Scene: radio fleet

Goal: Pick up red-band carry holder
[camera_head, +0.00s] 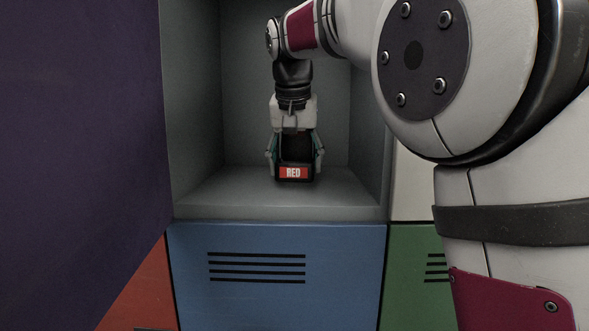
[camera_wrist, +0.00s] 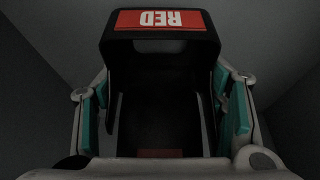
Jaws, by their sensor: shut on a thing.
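The red-band carry holder (camera_head: 294,173) is a black holder with a red label reading "RED" on its front. It is upright inside an open grey locker compartment, at or just above the floor; I cannot tell whether it touches. My gripper (camera_head: 294,158) points down over it and is shut on it, with teal-padded fingers on its left and right sides. In the wrist view the holder (camera_wrist: 160,55) fills the middle, its label upside down, between the fingers of my gripper (camera_wrist: 165,110). The holder's inside is dark.
The grey compartment (camera_head: 225,200) has walls close on the left, right and back. A dark purple panel (camera_head: 80,120) stands at the left. Below are a blue door (camera_head: 270,295) with slots, a red door (camera_head: 145,295) and a green door (camera_head: 410,290). My arm covers the right side.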

